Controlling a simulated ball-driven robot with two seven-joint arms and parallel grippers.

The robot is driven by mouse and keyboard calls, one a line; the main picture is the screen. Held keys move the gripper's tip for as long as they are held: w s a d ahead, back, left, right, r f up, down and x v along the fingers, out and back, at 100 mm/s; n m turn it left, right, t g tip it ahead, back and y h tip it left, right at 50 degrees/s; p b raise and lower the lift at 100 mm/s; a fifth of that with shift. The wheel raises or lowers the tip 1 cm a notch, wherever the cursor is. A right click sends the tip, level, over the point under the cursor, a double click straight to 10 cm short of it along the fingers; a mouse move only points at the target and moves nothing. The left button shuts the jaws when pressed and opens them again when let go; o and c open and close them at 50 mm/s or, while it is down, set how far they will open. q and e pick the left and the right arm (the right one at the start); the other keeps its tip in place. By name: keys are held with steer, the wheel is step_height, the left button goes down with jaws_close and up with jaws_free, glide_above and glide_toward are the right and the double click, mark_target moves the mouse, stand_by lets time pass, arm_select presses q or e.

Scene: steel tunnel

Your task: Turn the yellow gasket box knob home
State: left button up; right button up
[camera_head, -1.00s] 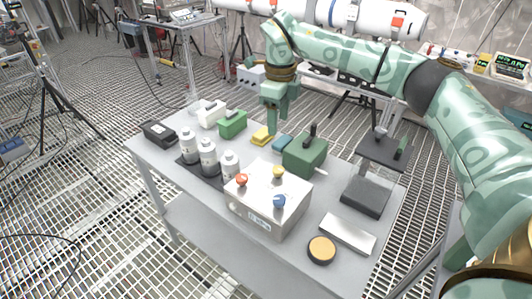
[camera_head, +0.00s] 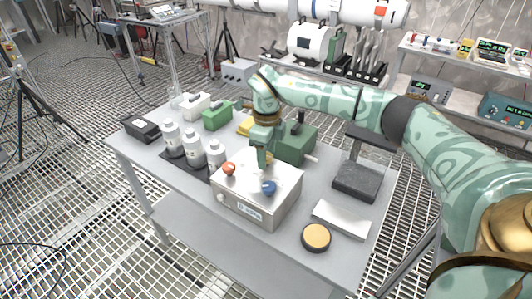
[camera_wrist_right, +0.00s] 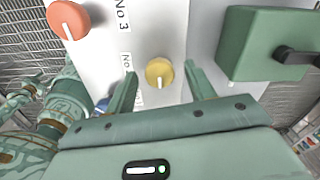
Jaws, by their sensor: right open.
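The gasket box (camera_head: 283,203) is a pale metal box on the table, with an orange-red knob (camera_head: 229,169) and a blue knob (camera_head: 269,187) on top. The yellow knob (camera_wrist_right: 159,71) shows in the right wrist view with a pale pointer line toward the bottom of the picture. My right gripper (camera_head: 264,162) points down over the box top and mostly hides the yellow knob in the head view. In the wrist view its open fingers (camera_wrist_right: 162,72) stand on either side of the yellow knob, with a gap visible on both sides. My left gripper is not in view.
A green box (camera_head: 297,146) with a dark handle stands just behind the gasket box. White bottles (camera_head: 193,146) stand to the left. A round tan-topped puck (camera_head: 316,236), a pale plate (camera_head: 342,218) and a dark-based stand (camera_head: 357,180) are to the right.

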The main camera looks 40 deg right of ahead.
steer(key=c, duration=1)
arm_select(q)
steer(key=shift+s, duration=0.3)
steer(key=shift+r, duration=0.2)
arm_select(e)
steer(key=shift+r, duration=0.1)
